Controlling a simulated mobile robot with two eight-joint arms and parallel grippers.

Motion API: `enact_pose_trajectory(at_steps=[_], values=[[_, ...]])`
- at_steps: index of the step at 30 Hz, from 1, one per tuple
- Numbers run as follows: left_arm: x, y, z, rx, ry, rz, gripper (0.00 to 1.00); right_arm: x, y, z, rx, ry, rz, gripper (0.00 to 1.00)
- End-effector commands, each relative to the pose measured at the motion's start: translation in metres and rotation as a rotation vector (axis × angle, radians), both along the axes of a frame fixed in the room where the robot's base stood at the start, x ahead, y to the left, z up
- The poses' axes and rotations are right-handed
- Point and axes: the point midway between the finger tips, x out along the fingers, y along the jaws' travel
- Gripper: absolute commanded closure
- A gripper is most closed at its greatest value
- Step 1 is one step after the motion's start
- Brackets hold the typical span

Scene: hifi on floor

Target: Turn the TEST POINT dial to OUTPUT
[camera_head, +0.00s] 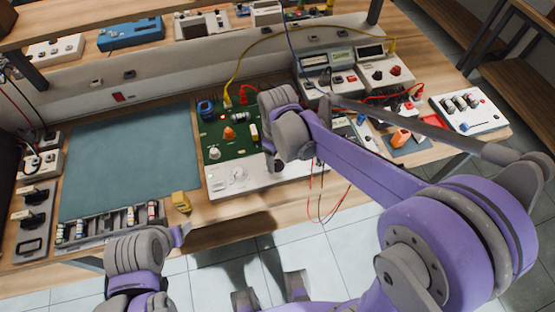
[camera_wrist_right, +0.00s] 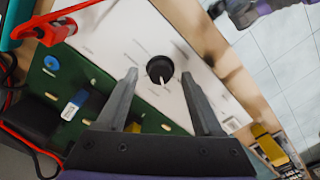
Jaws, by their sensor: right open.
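The black round dial (camera_wrist_right: 160,69) sits on a white panel (camera_wrist_right: 118,30) in the right wrist view. Its white pointer line points toward the bottom of that picture. The small lettering around it is too blurred to read. My right gripper (camera_wrist_right: 160,80) is open and empty, its fingers on either side of the dial in the picture; I cannot tell if they touch it. In the head view my right gripper (camera_head: 273,163) is over the white panel (camera_head: 262,177) and partly hides it. My left gripper (camera_head: 180,236) is low at the bench's front edge, its fingers unclear.
A green board (camera_head: 222,136) with several parts and cables adjoins the panel. A yellow block (camera_head: 181,202) stands left of it, and a blue-grey mat (camera_head: 130,160) lies bare farther left. Instruments (camera_head: 385,72) and red leads stand to the right. A yellow cable (camera_head: 238,72) arches behind.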

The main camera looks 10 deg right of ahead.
Motion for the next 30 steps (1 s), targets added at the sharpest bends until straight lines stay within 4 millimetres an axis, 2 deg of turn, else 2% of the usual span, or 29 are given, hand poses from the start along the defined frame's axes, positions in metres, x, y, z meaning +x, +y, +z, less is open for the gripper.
enact_pose_trajectory(at_steps=[4,12,14,24,30], values=[[-0.0004,0.0,-0.0011,0.0,0.001,0.0,0.41,0.0,-0.0001,-0.0092,0.0,0.0,0.0,0.32],[-0.0003,0.0,-0.0009,0.0,0.001,0.0,0.41,-0.0001,-0.0001,-0.0103,0.0,0.0,0.0,0.32],[-0.0003,0.0,-0.0009,0.0,0.001,0.0,0.41,-0.0001,-0.0001,-0.0102,0.0,0.0,0.0,0.41],[-0.0003,0.0,-0.0009,0.0,0.001,0.0,0.41,-0.0001,-0.0001,-0.01,0.0,0.0,0.0,1.0],[-0.0004,0.0,-0.0011,0.0,0.001,0.0,0.41,0.0,-0.0001,-0.01,-0.001,-0.001,-0.003,1.0]])
